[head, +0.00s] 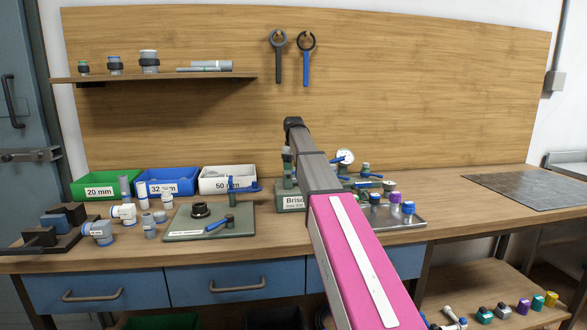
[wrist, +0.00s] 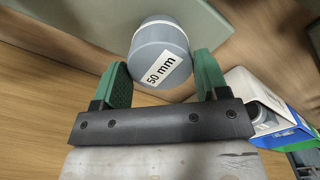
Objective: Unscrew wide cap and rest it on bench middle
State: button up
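A grey cap (wrist: 160,50) with a white "50 mm" label shows in the wrist view, between the two green fingers of my gripper (wrist: 162,62). The fingers stand close along both its sides; whether they touch it is unclear. In the head view my arm covers my gripper and this cap. A grey-green block (head: 289,198) with a label stands on the wooden bench (head: 455,213), partly behind my arm. To its left lies a green plate (head: 185,225) with a black round fitting (head: 200,210) and a blue-handled piece on it.
Green (head: 105,184), blue (head: 166,181) and white (head: 227,180) bins stand at the back left. Loose pipe fittings (head: 123,212) lie in front of them. Several fittings and a gauge (head: 344,157) stand right of my arm. A dark mat (head: 530,188) lies far right.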

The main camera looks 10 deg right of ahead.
jog(key=shift+r, duration=2.55)
jog(key=shift+c, duration=0.4)
